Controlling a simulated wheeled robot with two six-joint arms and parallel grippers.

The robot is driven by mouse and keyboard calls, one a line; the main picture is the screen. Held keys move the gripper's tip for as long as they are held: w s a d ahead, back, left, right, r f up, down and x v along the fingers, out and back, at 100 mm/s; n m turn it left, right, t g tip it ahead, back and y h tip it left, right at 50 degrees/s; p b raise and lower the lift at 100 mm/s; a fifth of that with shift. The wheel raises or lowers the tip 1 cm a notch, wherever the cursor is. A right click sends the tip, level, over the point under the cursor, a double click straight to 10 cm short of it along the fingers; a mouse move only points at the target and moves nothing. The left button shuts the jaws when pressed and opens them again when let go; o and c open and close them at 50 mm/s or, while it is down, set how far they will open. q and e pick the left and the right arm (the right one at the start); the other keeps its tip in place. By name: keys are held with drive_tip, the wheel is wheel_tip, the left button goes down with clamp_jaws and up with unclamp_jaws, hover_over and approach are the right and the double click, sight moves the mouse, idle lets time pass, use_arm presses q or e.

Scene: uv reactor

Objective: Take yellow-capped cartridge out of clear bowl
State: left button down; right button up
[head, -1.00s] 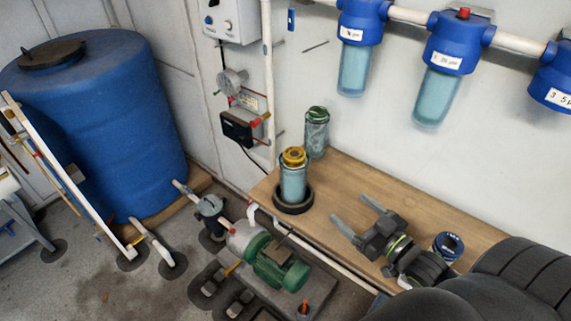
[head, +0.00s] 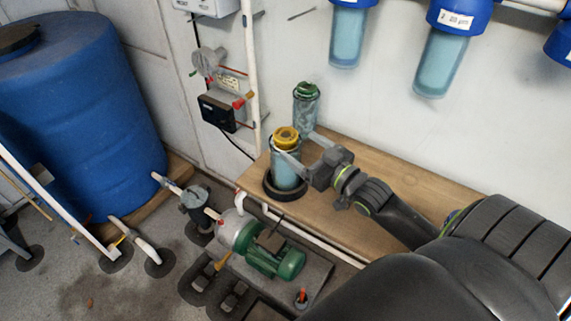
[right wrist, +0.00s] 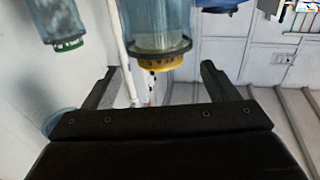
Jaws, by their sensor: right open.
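The yellow-capped cartridge (head: 286,138) stands upright in the clear bowl (head: 286,177), with its yellow cap above the bowl's rim. The bowl stands in a black ring (head: 285,190) on the wooden bench. In the right wrist view, which looks upside down, the yellow cap (right wrist: 158,64) hangs below the bowl (right wrist: 160,15). My right gripper (head: 297,148) is open and empty at the right of the bowl, near cap height. In the right wrist view its fingertips (right wrist: 158,70) lie either side of the cap. I cannot tell whether they touch anything. My left gripper is not in view.
A green-topped clear cylinder (head: 306,108) stands close behind the bowl. Blue-headed filter housings (head: 440,50) hang on the wall above. The wooden bench (head: 390,175) is clear at the back right. A green pump (head: 275,258) sits on the floor in front.

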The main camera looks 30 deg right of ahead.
sight(286, 134)
drive_tip(key=shift+w+a, duration=0.15)
drive_tip(key=shift+w, duration=0.5)
drive_tip(key=w, duration=0.4)
drive_tip(key=shift+w+a+r+b, duration=0.1)
drive_tip(key=shift+w+a+b, duration=0.1)
drive_tip(key=shift+a+b, duration=0.2)
drive_tip(key=shift+w, duration=0.45)
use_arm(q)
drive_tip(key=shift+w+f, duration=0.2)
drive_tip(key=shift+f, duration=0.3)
use_arm(e)
drive_tip(key=c, duration=1.4)
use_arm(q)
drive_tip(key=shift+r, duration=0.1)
use_arm(e)
drive_tip(key=shift+r, duration=0.15)
